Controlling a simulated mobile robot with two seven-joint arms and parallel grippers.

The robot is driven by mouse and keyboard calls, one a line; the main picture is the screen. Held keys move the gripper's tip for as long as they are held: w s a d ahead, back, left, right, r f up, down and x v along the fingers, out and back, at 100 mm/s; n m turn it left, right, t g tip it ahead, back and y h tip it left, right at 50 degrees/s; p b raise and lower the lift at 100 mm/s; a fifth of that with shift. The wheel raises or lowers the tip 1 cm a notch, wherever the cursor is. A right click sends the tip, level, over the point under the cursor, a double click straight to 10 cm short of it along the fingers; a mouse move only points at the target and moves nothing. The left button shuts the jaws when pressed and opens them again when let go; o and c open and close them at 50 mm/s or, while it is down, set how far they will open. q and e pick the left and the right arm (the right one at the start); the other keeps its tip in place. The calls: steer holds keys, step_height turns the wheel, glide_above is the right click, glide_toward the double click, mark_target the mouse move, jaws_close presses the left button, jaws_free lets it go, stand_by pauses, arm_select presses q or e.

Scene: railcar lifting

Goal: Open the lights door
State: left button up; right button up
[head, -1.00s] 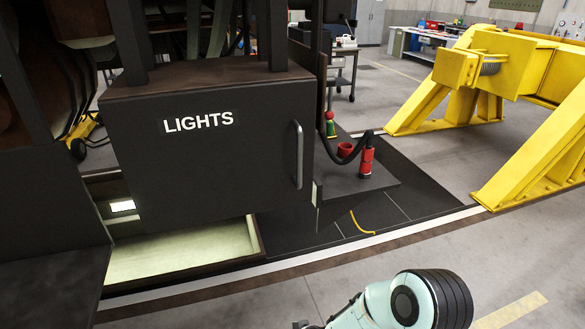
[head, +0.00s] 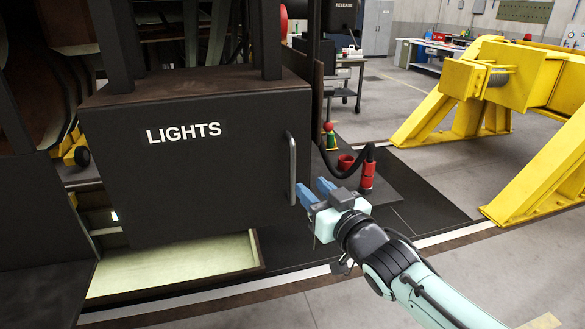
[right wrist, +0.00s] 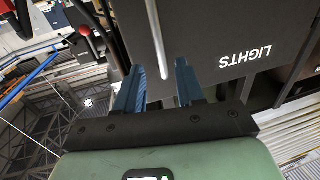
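The lights door (head: 200,165) is a dark panel with white LIGHTS lettering, and it looks closed. Its vertical grey bar handle (head: 291,168) is near the right edge. My right gripper (head: 313,190) is just right of the handle's lower end, with its two blue fingers apart and pointing at the door. In the right wrist view the door (right wrist: 225,40) appears upside down, and the handle (right wrist: 157,40) lies ahead of the gap between the open fingers (right wrist: 160,82). The handle does not appear to be gripped. My left gripper is not in view.
A red cylinder (head: 367,175) with a black hose, a red cup (head: 345,163) and a small green-and-red figure stand on a dark ledge right of the door. Yellow steel stands (head: 540,165) are at the right. The floor between is clear.

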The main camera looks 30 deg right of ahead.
mark_target(294, 170)
steer(key=w, duration=0.6)
steer(key=w+p, duration=0.1)
steer(key=w, duration=0.2)
steer(key=shift+w+d, duration=0.25)
steer(key=shift+w, duration=0.15)
jaws_close()
